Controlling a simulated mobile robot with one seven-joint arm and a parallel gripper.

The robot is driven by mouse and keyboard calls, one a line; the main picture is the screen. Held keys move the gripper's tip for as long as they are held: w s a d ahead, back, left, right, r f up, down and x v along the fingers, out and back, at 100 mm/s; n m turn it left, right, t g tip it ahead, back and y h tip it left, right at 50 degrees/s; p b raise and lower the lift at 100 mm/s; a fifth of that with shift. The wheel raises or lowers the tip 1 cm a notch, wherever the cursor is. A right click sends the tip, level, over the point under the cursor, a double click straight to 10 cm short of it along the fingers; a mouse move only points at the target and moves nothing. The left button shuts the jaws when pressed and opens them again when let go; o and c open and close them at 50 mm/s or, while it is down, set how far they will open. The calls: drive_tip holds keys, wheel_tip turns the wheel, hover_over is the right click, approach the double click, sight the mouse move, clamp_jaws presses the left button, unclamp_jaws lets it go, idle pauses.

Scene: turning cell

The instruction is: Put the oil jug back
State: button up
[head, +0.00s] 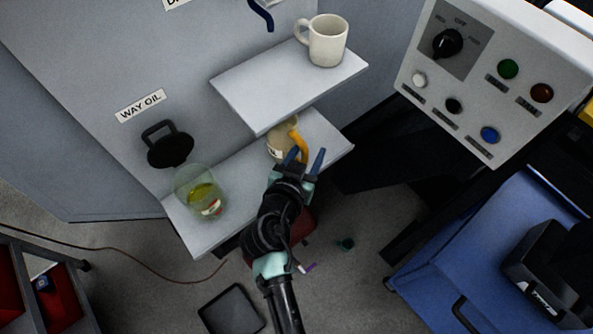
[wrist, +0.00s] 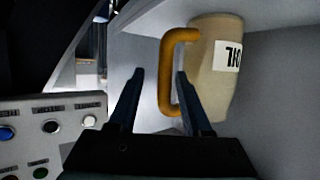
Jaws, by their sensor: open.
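The oil jug (head: 276,148) is beige with an orange handle (head: 299,144) and stands on the lower shelf (head: 240,187), partly hidden by my gripper and the upper shelf. In the wrist view the jug (wrist: 216,75) appears upside down, with its "OIL" label facing the camera. My gripper (head: 311,153) is open at the handle side of the jug. In the wrist view the handle (wrist: 171,75) shows between the two fingers, closer to the right one, which overlaps the handle's opening. Whether a finger touches it, I cannot tell.
A white mug (head: 327,42) stands on the upper shelf (head: 260,88). A control panel (head: 490,75) is at right.

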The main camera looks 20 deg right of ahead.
drive_tip(key=b+v, duration=0.1)
drive_tip(key=v, duration=0.8)
drive_tip(key=shift+s+a+r, duration=0.1)
drive_tip(key=shift+s+a, duration=0.05)
